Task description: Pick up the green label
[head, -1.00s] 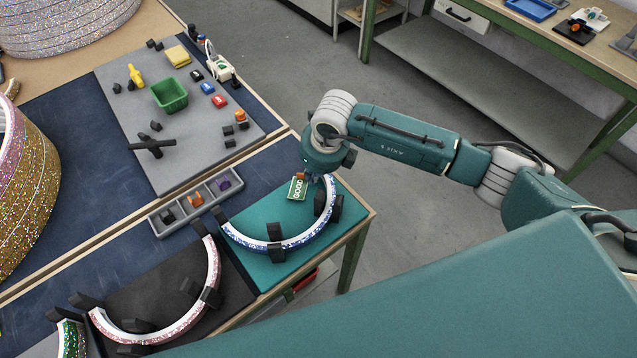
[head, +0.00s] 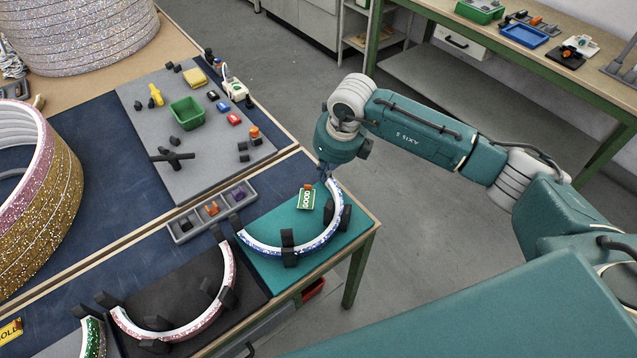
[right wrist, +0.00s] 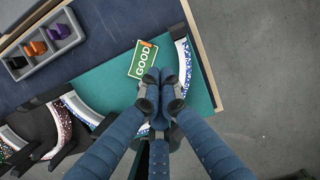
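The green label (head: 307,198) carries white letters "GOOD" and has a small orange piece at its upper edge. It lies on the teal mat (head: 262,262), inside the curve of a blue-and-white glitter arc (head: 318,243). My right gripper (head: 325,174) is above the mat, just up and right of the label in the head view. In the right wrist view the label (right wrist: 141,62) shows beside the tips of my right gripper (right wrist: 160,76). I see no grip on the label. My left gripper is out of view.
Black holders (head: 287,246) stand along the arc. A grey compartment tray (head: 183,237) lies left of the mat. Behind it, a grey board (head: 205,165) carries a green bin (head: 187,113) and small parts. A pink arc (head: 205,318) is front left.

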